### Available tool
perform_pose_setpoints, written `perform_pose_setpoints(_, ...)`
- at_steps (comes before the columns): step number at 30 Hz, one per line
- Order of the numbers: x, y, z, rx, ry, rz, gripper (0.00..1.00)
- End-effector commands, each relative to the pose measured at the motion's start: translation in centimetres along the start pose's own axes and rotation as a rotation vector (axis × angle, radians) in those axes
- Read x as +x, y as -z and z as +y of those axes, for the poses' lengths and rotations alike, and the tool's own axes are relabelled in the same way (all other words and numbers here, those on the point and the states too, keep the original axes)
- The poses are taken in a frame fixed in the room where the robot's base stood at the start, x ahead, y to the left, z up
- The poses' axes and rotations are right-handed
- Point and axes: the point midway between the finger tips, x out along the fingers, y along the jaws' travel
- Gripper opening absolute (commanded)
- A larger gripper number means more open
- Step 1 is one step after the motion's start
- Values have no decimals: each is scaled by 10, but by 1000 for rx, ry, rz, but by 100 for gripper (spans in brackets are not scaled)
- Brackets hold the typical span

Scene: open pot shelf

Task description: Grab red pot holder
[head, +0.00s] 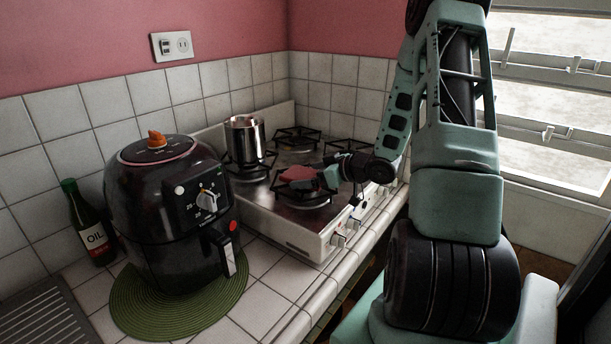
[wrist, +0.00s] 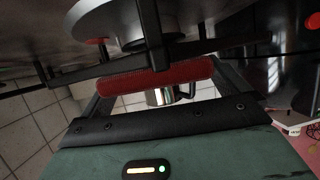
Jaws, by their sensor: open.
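The red pot holder (head: 298,174) is at the front burner of the stove in the head view. In the wrist view the red pot holder (wrist: 155,80) is a long textured red strip across the space between my two fingers, in front of the palm. My gripper (head: 322,177) is right beside it, reaching in from the right over the stove; in the wrist view my gripper (wrist: 168,84) has its fingers apart on either side of the strip. I cannot tell whether the fingers touch it. The fingertips are partly hidden in the head view.
The stove (head: 310,235) has black grates and front knobs. A steel pot (head: 245,140) stands on the rear left burner. A black air fryer (head: 170,215) sits on a green round mat (head: 128,318), beside an oil bottle (head: 90,225). Tiled walls bound the back.

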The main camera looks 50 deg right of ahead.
Motion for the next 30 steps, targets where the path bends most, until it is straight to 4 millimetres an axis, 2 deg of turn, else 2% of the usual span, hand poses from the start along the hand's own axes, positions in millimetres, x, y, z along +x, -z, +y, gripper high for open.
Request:
perform_pose_setpoints(6,1,0,0,-1,0,0,100)
perform_pose_setpoints(9,1,0,0,-1,0,0,72)
perform_pose_setpoints(11,1,0,0,-1,0,0,58)
perform_pose_setpoints(23,-1,4,0,-1,0,1,57)
perform_pose_setpoints(30,-11,30,0,-8,-1,3,57)
